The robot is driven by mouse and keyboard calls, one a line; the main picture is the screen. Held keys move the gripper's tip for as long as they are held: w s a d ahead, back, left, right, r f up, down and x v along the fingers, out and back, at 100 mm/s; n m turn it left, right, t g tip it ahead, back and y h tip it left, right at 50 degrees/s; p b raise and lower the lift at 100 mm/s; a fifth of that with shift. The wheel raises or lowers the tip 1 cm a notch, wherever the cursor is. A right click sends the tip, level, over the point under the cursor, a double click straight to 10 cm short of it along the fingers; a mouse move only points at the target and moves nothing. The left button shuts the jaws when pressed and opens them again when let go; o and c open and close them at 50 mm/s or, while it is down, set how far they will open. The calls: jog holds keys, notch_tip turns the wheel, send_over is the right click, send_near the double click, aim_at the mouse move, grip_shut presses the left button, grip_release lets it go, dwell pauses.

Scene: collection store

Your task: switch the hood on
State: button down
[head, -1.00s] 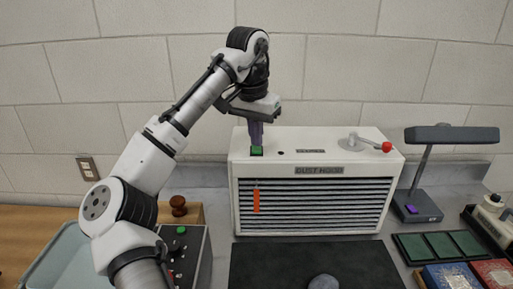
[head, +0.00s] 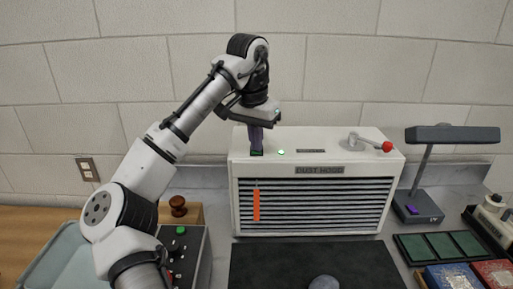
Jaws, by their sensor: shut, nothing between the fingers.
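The dust hood (head: 381,160) is a white box with a louvred front and a "DUST HOOD" label, standing at the back of the counter. My gripper (head: 256,150) is shut and points straight down, its fingertips at the green button (head: 257,153) on the left of the hood's top. The fingers hide most of the button, which looks pressed low. A small lamp (head: 281,152) just right of it glows green. An orange strip (head: 256,205) hangs in front of the louvres.
A lever with a red knob (head: 387,146) is on the hood's top right. A grey lamp (head: 452,134) stands to the right. A dark mat (head: 270,265) with a grey stone (head: 323,282) lies in front. A control box (head: 194,240) is at left.

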jog(key=shift+r+p, duration=1)
jog(key=shift+r, duration=2.5)
